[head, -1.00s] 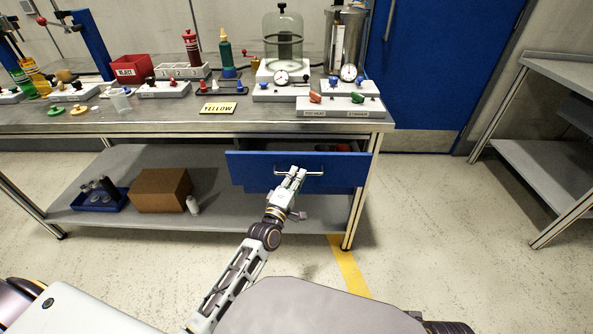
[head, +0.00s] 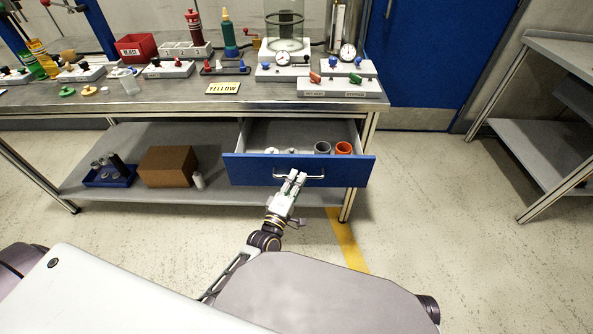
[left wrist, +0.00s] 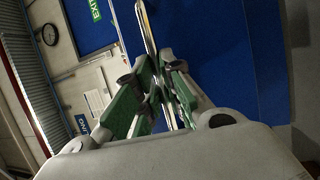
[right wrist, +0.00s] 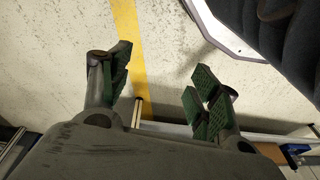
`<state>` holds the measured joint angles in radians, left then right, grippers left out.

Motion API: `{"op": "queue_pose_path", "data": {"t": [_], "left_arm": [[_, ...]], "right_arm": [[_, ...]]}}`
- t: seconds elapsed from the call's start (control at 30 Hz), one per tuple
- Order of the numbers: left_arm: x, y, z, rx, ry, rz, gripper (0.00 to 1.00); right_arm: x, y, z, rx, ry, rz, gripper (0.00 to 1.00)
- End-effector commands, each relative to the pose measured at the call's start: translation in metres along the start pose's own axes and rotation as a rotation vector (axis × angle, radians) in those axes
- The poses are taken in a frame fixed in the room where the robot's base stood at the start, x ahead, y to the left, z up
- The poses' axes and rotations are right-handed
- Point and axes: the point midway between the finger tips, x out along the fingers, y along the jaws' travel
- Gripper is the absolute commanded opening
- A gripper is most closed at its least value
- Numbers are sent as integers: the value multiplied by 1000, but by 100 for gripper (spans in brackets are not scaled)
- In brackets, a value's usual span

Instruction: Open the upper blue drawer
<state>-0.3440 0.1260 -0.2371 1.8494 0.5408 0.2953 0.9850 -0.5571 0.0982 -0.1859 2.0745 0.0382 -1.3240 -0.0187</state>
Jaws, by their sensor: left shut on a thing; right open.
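The blue drawer (head: 240,171) under the right part of the bench is pulled out, and its inside shows. In it are a grey ring-shaped part (head: 322,147), an orange ring-shaped part (head: 343,148) and small pale pieces. My left gripper (head: 296,177) is shut on the drawer's metal bar handle (head: 314,176). In the left wrist view the fingers (left wrist: 160,88) close around the shiny handle (left wrist: 148,25) before the blue front. My right gripper (right wrist: 160,85) is open and empty above the floor in the right wrist view.
The lower shelf holds a cardboard box (head: 167,166) and a blue tray (head: 108,176). A grey table (head: 545,130) stands at the right. Floor between is clear.

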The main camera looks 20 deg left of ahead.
Motion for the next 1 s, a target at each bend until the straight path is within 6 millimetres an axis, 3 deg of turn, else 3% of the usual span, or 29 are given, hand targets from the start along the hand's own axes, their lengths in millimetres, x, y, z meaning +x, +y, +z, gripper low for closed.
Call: {"op": "queue_pose_path", "data": {"t": [0.4, 1.0], "left_arm": [[-33, 6, 14, 0, -2, -5, 0], [-40, 7, 17, 0, -1, -3, 0]], "right_arm": [[17, 4, 12, 2, -42, 10, 62], [33, 8, 14, 3, -37, 16, 62]]}}
